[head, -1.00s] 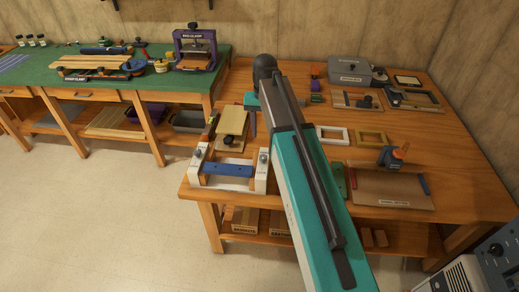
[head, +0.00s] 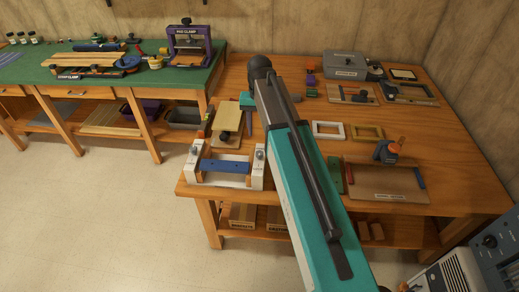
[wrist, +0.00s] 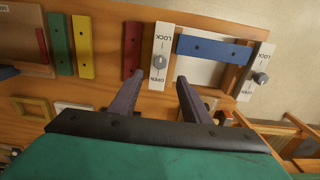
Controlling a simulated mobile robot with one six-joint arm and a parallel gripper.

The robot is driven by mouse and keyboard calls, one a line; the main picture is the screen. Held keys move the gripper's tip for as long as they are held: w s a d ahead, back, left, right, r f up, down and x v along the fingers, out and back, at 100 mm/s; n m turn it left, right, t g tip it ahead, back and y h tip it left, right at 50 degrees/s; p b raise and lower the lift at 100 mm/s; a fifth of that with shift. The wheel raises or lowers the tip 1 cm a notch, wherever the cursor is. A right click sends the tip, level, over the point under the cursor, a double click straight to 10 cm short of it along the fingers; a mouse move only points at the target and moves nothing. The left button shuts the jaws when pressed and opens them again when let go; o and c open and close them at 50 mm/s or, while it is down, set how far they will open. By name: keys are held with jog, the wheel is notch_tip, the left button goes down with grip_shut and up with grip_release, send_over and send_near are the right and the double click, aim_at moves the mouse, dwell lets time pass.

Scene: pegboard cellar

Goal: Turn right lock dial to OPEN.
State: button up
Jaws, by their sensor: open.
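The lock fixture (head: 200,177) stands at the front left of the wooden bench, with a blue bar (head: 225,166) between two white end blocks. The right lock dial (head: 260,155) is a small grey knob on the right block. In the wrist view the fixture appears turned round, so this dial (wrist: 159,74) is on the left-hand block, by the OPEN label; its pointer is too small to read. The other dial (wrist: 261,78) is on the opposite block. My gripper (wrist: 158,76) is open and empty, its fingertips appearing either side of the right dial; contact cannot be told.
Red (wrist: 132,48), yellow (wrist: 83,46) and green (wrist: 60,44) bars lie beside the fixture. A clamped wooden board (head: 229,119) is behind it. White (head: 328,130) and yellow (head: 367,132) frames and a tray (head: 385,186) are to the right.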

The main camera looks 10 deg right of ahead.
aim_at(260, 153)
jog(key=shift+f+p, duration=1.35)
jog(key=shift+f, duration=4.1)
jog(key=c, duration=0.9)
jog(key=shift+d, duration=0.25)
jog(key=shift+c, duration=0.7)
jog(key=shift+a, duration=0.15)
